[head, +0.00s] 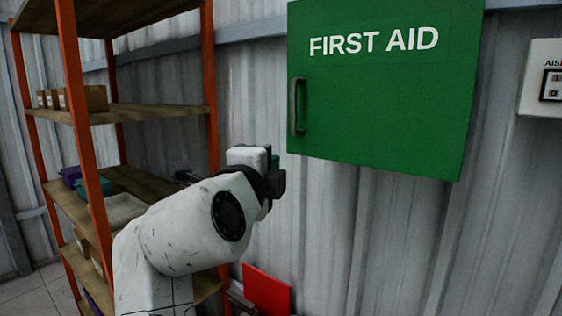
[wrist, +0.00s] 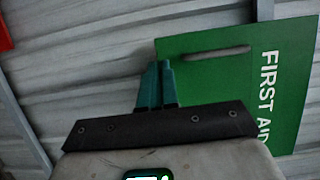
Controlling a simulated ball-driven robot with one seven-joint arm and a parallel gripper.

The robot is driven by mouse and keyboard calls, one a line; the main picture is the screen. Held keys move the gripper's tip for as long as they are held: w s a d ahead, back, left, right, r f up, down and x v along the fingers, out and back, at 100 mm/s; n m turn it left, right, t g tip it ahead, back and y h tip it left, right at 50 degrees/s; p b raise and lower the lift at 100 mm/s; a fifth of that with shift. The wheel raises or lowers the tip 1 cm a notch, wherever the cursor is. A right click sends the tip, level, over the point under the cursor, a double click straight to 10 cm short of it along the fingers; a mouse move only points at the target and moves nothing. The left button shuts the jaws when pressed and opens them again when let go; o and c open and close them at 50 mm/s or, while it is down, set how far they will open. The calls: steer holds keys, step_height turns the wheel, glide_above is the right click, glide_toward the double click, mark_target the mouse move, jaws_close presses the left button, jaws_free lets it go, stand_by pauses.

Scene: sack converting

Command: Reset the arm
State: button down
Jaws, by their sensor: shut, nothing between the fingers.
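My arm (head: 190,235) is bent in front of the wall in the head view, with its wrist end just below and left of the green first aid cabinet. In the wrist view my gripper (wrist: 158,64) shows two teal fingers close together, shut and empty. The fingers appear in front of the lower edge region of the green cabinet door (wrist: 225,70), but I cannot tell the distance. In the head view the fingers are mostly hidden behind the dark wrist parts.
The green first aid cabinet (head: 385,110) has a vertical handle (head: 297,105) at its left and its door looks shut. An orange-framed shelf (head: 80,130) with boxes and bins stands at the left. A red object (head: 267,290) is low by the wall. A white wall box (head: 543,80) hangs at the right.

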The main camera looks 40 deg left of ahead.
steer(key=s, duration=0.5)
